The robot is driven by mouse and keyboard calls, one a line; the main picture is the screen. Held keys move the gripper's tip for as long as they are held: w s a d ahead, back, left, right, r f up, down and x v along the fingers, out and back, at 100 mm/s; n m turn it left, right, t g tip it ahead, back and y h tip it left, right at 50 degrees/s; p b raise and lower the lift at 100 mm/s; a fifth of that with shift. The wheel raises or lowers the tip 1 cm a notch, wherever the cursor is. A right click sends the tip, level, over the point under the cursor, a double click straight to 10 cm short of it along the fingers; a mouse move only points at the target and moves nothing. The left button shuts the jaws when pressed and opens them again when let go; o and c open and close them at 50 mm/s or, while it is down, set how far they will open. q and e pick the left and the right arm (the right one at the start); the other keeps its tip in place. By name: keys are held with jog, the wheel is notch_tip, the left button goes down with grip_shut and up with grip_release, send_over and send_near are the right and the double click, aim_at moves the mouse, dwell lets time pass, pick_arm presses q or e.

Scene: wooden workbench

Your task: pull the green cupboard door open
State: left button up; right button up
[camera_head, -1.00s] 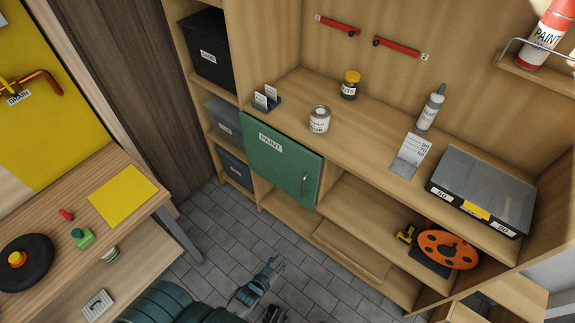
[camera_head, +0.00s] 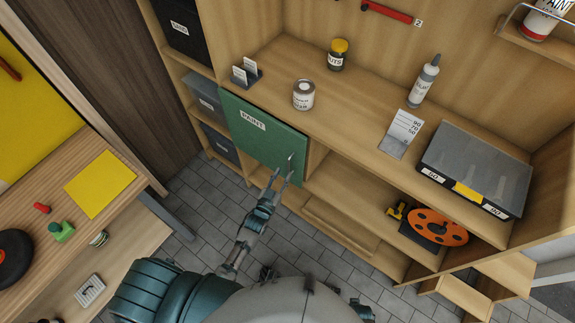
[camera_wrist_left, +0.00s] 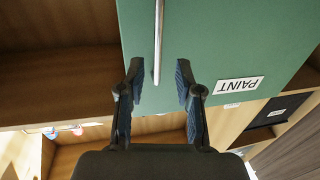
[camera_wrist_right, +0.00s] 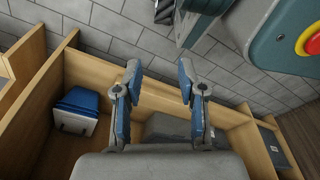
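The green cupboard door (camera_head: 255,135) with a "PAINT" label is in the workbench front and looks shut. It fills much of the left wrist view (camera_wrist_left: 215,45), upside down. Its thin metal handle (camera_wrist_left: 158,40) runs between the fingers of my left gripper (camera_wrist_left: 158,85) in that view, nearer the left finger. My left gripper is open, with a gap on both sides of the handle. In the head view my left gripper (camera_head: 282,172) is at the door's right side, covering part of the handle. My right gripper (camera_wrist_right: 158,85) is open and empty in the right wrist view.
Open shelves lie right of the door, with an orange reel (camera_head: 437,226) on a lower one. A tin (camera_head: 303,95) and a jar (camera_head: 338,54) stand on the worktop above. A side table (camera_head: 60,190) is at the left. The tiled floor before the door is clear.

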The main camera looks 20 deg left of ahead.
aim_at(288, 167)
pick_arm(q)
jog(key=w, duration=0.2)
jog(key=w+d, duration=0.1)
jog(key=w, duration=0.2)
jog(key=shift+d, duration=0.2)
jog(key=shift+w+a, duration=0.1)
jog(key=shift+w, duration=0.05)
jog(key=shift+a, duration=0.15)
jog(key=c, duration=0.4)
grip_shut()
